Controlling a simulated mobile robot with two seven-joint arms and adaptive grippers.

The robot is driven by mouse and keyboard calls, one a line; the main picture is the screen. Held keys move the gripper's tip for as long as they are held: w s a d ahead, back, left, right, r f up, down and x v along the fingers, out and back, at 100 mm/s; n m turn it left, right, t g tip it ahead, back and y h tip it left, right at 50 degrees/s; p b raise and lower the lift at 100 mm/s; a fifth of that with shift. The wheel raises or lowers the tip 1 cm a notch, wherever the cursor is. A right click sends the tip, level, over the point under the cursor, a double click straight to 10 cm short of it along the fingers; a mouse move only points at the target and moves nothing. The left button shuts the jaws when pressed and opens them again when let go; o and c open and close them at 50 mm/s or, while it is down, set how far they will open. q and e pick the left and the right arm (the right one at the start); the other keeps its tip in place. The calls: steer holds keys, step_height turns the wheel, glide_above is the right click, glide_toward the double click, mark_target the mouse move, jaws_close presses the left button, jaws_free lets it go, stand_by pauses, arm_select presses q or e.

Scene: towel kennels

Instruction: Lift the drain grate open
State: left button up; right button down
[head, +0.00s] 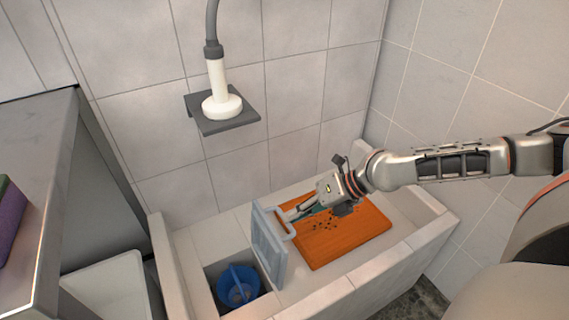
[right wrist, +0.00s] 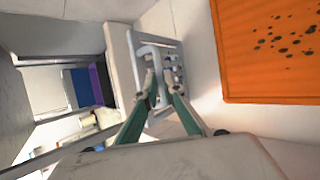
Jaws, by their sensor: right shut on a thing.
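The drain grate (head: 268,248) is a pale blue-grey panel. It stands tilted up on edge beside the open drain (head: 212,272), with a light loop handle (head: 286,224) on its right face. My right gripper (head: 293,213) reaches in from the right and is shut on the handle. In the right wrist view, the green-backed fingers (right wrist: 157,88) close on the handle bar (right wrist: 150,50), with part of the slotted grate (right wrist: 176,70) behind it. A blue round basket (head: 238,286) shows inside the drain. My left gripper is in neither view.
An orange board (head: 345,235) with dark specks lies right of the grate in the low-walled tiled basin (head: 330,292). A white shower head (head: 221,104) rests on a grey wall shelf (head: 240,122). A dark grey counter (head: 40,150) stands at left.

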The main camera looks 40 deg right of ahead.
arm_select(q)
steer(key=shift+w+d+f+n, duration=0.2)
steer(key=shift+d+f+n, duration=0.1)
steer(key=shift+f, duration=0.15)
arm_select(e)
steer(key=f, duration=0.2)
steer(key=s+f, duration=0.1)
steer(key=shift+d+f+g, duration=0.25)
steer(key=shift+g, duration=0.05)
steer(key=shift+a+r, duration=0.1)
steer(key=c, duration=2.4)
jaws_free()
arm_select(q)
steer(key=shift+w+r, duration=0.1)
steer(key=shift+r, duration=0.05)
arm_select(e)
steer(key=shift+w+v, duration=0.15)
steer(key=shift+v, duration=2.9)
steer(key=shift+w+v, duration=0.1)
steer(key=shift+v, duration=2.9)
steer(key=shift+s+r, duration=0.1)
steer(key=shift+r, duration=0.1)
